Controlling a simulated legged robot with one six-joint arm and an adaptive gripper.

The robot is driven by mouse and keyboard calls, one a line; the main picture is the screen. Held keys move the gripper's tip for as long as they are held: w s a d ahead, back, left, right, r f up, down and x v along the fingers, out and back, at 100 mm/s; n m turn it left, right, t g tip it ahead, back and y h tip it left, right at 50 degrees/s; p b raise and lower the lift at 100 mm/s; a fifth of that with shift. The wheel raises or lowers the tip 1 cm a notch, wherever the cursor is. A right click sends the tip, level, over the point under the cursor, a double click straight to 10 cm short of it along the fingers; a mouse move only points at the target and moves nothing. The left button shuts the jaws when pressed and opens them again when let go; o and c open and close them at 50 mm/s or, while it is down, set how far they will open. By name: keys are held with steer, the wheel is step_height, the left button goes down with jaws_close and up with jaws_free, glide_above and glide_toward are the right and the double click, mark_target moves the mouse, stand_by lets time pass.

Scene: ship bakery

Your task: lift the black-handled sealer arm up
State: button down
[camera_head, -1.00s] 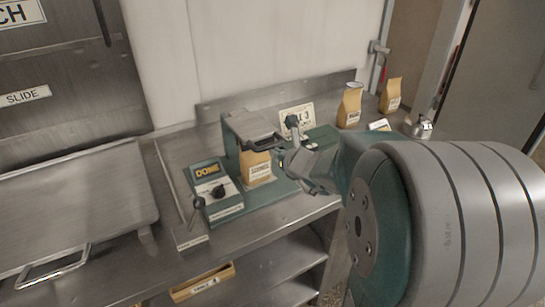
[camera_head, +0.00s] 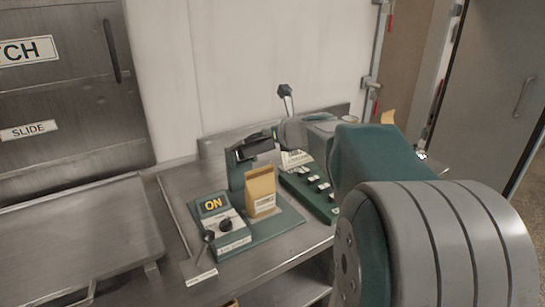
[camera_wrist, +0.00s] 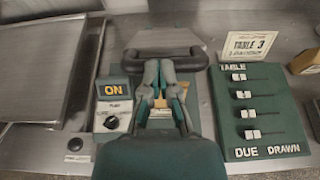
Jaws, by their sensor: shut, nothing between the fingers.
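The sealer stands on the steel table with its black-handled arm (camera_head: 255,147) above a tan paper bag (camera_head: 260,186). A gap shows between the arm and the bag's top. In the wrist view the black handle (camera_wrist: 128,65) lies across the middle, in front of the grey arm plate (camera_wrist: 165,32). My gripper (camera_wrist: 160,68) is shut and empty, with its fingertips at the handle's middle. I cannot tell whether they touch it. In the head view my gripper (camera_head: 275,134) is at the arm's right end, partly hidden. The sealer's display (camera_head: 213,204) reads ON.
A control box with a black knob (camera_head: 225,224) stands left of the bag. A green slider panel (camera_head: 318,190) and a TABLE 3 card (camera_wrist: 250,44) are to the right. A steel tray (camera_head: 75,235) lies at the left.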

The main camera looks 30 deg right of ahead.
steer(key=w+r, duration=0.1)
steer(key=w, duration=0.1)
steer(key=w+r, duration=0.3)
steer(key=w, duration=0.2)
steer(key=shift+a+r, duration=0.15)
steer(key=shift+r, duration=0.25)
steer(key=shift+a, duration=0.15)
steer(key=shift+d, duration=0.3)
steer(key=shift+a, duration=0.2)
steer(key=shift+s+d, duration=0.1)
steer(key=shift+s, duration=0.05)
